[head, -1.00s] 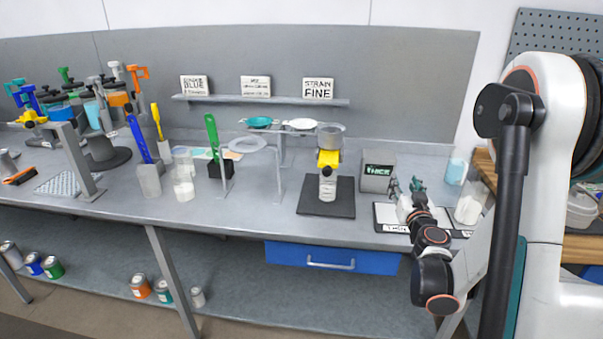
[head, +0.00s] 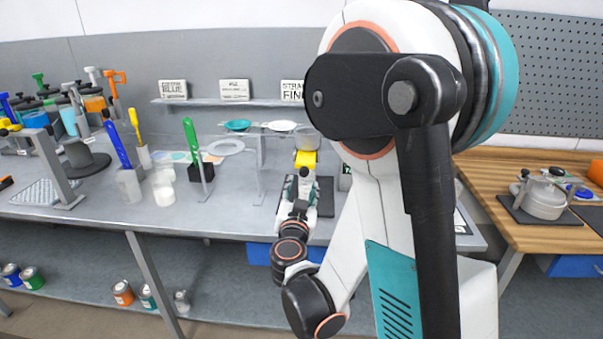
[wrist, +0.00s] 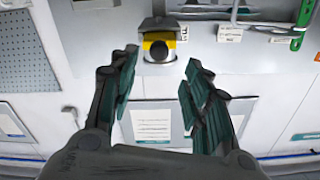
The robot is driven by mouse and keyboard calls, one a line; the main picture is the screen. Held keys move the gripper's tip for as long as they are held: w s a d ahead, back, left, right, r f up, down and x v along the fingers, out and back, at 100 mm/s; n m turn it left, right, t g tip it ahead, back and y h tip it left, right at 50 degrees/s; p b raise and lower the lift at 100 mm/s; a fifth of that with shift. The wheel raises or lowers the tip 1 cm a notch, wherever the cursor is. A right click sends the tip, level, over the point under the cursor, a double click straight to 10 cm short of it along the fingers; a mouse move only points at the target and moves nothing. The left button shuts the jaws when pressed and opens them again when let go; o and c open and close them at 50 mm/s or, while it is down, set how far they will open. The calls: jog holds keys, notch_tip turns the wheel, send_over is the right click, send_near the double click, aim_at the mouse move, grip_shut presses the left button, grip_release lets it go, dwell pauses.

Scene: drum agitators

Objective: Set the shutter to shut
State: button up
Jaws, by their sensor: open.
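A yellow-topped device (head: 306,160) stands on a black base on the bench, below a grey cup. In the wrist view a yellow part (wrist: 158,40) shows with a dark round face below it. I cannot make out a separate shutter or its setting. My gripper (head: 298,188) is in front of this device in the head view and hides its lower part. In the wrist view my gripper (wrist: 162,56) is open and empty, its green-padded fingers apart on either side of the yellow part, with no visible contact.
A ring-shaped stand (head: 225,147) and a green-handled tool (head: 191,138) stand left of the device. Sign cards (head: 234,90) stand on the shelf behind. My arm hides the bench to the right. A wooden table (head: 520,225) with a pot (head: 544,198) is at the far right.

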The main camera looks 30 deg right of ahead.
aim_at(304, 174)
jog(key=b+x, duration=0.1)
jog(key=x, duration=0.8)
jog(key=shift+w+d, duration=0.2)
jog(key=shift+d, duration=0.05)
